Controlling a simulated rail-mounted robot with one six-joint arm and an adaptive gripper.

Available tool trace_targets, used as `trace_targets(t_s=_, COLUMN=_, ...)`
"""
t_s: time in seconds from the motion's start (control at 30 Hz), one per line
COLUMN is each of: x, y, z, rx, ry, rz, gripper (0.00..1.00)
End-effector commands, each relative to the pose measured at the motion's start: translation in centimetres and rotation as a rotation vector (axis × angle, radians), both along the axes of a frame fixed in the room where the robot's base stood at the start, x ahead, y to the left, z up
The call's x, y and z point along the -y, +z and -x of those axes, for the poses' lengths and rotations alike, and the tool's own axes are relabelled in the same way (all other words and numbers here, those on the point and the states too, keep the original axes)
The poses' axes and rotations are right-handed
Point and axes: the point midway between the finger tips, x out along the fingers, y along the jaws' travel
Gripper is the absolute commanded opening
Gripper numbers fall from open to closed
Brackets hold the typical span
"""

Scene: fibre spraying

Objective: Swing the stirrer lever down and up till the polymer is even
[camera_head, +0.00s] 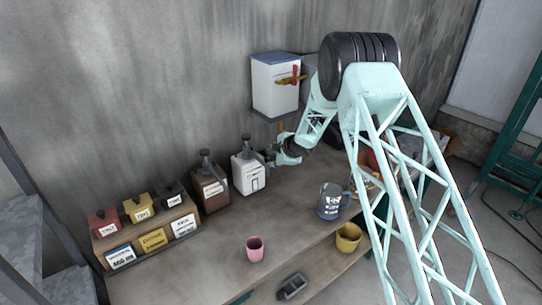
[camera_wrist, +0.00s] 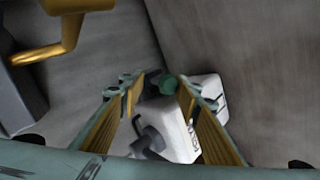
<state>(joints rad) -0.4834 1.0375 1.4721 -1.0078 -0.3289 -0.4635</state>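My gripper (camera_head: 279,154) is low over the bench, beside the white pump canister (camera_head: 249,174). In the wrist view my gripper (camera_wrist: 160,88) has its two yellow-padded fingers apart. A small round green knob (camera_wrist: 168,84) shows between the fingertips, with a dark part left of it; I cannot tell whether a finger touches it. I cannot tell for sure whether this knob belongs to the stirrer lever. A white body with a dark spout (camera_wrist: 172,128) lies beyond the fingers. The polymer is not visible.
A white wall box (camera_head: 275,92) with a red and yellow handle hangs above my gripper. Several bottles and a labelled rack (camera_head: 145,228) line the back. A pink cup (camera_head: 255,249), a grey jug (camera_head: 330,203) and a yellow cup (camera_head: 348,238) stand nearer.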

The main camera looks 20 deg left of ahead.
Motion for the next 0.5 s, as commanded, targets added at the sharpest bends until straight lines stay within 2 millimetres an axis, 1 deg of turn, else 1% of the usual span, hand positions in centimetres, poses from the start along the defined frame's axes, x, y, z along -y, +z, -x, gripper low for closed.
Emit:
trace_targets(t_s=0.07, x=0.1, y=0.3, z=-0.1, rx=-0.003, ry=-0.001, rz=0.004, gripper=0.31)
trace_targets(t_s=0.5, x=2.3, y=2.6, z=1.8, rx=-0.001, ry=-0.002, rz=0.003, gripper=0.31)
